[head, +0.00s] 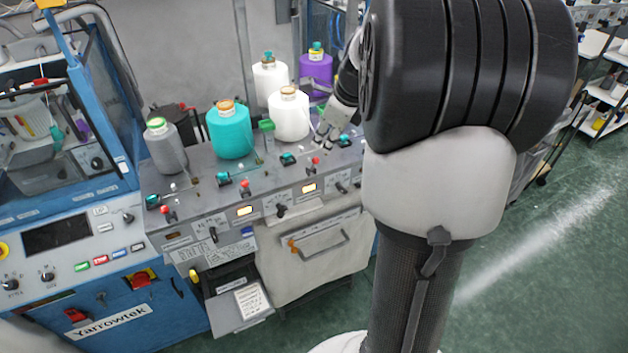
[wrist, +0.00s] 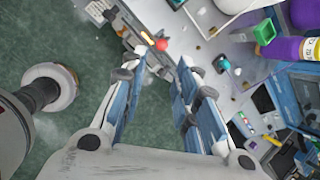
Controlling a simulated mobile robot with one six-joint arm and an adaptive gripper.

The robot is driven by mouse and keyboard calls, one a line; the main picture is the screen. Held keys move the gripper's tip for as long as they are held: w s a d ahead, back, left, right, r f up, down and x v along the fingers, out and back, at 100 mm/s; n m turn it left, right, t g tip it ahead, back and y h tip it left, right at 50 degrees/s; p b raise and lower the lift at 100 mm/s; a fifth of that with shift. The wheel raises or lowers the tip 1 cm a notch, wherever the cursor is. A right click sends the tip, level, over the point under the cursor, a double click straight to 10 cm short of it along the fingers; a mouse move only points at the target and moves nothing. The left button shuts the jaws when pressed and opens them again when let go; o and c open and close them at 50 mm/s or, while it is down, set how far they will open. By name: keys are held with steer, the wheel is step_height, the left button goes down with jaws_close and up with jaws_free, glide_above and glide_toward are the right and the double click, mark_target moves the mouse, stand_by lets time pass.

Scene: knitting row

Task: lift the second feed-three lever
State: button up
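My gripper (head: 324,140) hangs over the right part of the machine's grey top in the head view. It is open and empty. In the wrist view my gripper (wrist: 162,65) has its fingers spread, with a red-knobbed lever (wrist: 161,45) showing beyond and between the tips. I cannot tell if either finger touches it. In the head view a red-knobbed lever (head: 315,161) stands just below the fingertips, with a teal-capped lever (head: 288,159) to its left. The teal one also shows in the wrist view (wrist: 222,64). Labels naming the feeds are too small to read.
Similar red levers (head: 245,189) (head: 168,214) and teal levers (head: 224,179) (head: 152,202) stand further left. Yarn cones, white (head: 289,115), teal (head: 230,132), grey (head: 165,147) and purple (head: 316,70), stand behind. A small green block (head: 266,126) is nearby. Black switches (head: 281,210) line the front.

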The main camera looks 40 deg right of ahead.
mark_target(315, 162)
steer(key=shift+m+h, duration=0.3)
steer(key=shift+m, duration=0.1)
steer(key=b+x, duration=0.2)
steer(key=x, duration=1.4)
steer(key=shift+w+a+f, duration=0.1)
steer(key=shift+a+f, duration=0.05)
steer(key=shift+f, duration=0.15)
steer(key=shift+c, duration=0.5)
jaws_close()
